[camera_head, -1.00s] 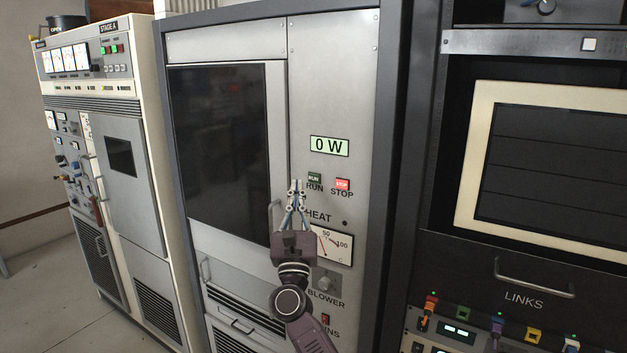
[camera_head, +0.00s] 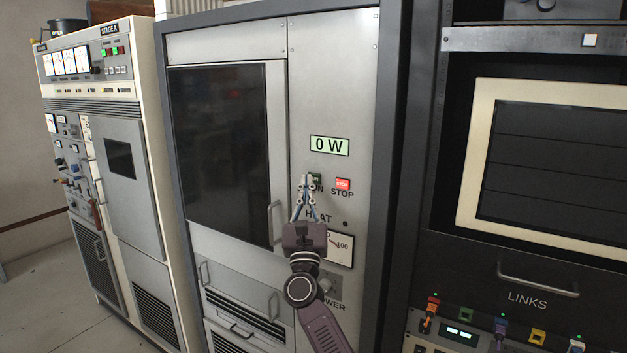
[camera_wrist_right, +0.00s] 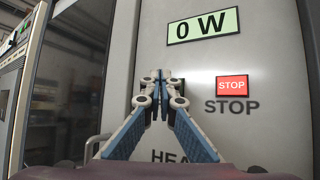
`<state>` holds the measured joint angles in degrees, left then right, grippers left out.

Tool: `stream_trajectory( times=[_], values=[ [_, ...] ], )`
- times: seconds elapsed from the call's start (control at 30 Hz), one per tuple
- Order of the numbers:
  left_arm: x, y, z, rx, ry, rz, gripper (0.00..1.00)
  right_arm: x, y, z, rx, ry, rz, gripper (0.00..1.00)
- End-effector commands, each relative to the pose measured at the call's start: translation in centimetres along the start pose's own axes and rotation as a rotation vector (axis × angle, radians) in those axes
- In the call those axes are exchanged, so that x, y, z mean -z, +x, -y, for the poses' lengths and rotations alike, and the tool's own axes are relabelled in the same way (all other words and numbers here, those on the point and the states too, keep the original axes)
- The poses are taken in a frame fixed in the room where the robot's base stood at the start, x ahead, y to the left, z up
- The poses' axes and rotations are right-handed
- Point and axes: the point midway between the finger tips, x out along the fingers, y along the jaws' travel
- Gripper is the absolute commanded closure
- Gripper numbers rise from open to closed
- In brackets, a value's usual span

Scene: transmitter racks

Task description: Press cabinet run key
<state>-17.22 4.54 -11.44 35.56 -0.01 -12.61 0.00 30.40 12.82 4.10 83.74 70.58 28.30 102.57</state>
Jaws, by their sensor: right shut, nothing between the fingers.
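The green RUN key (camera_head: 318,177) sits on the grey cabinet front, below the 0 W display (camera_head: 329,146) and left of the red STOP key (camera_head: 343,184). My right gripper (camera_head: 308,179) is shut and empty, its fingertips in front of the RUN key and covering part of it and its label. In the right wrist view the closed fingertips (camera_wrist_right: 162,78) hide nearly all of the RUN key, with the STOP key (camera_wrist_right: 232,88) clear to the right. I cannot tell whether the tips touch the key. My left gripper is not in view.
A door handle (camera_head: 275,223) stands out left of my gripper. A black rack with a LINKS drawer (camera_head: 525,300) is at right; another cabinet (camera_head: 122,200) is at left.

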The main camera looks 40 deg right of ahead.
Motion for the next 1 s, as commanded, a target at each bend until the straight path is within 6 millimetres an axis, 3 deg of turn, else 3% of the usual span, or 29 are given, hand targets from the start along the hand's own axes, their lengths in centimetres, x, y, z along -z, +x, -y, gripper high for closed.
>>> stream_trajectory(
  times=[1.0],
  values=[
    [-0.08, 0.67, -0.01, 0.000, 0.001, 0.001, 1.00, 0.35, 0.21, 0.26, 0.002, 0.000, 0.000, 1.00]
  ],
)
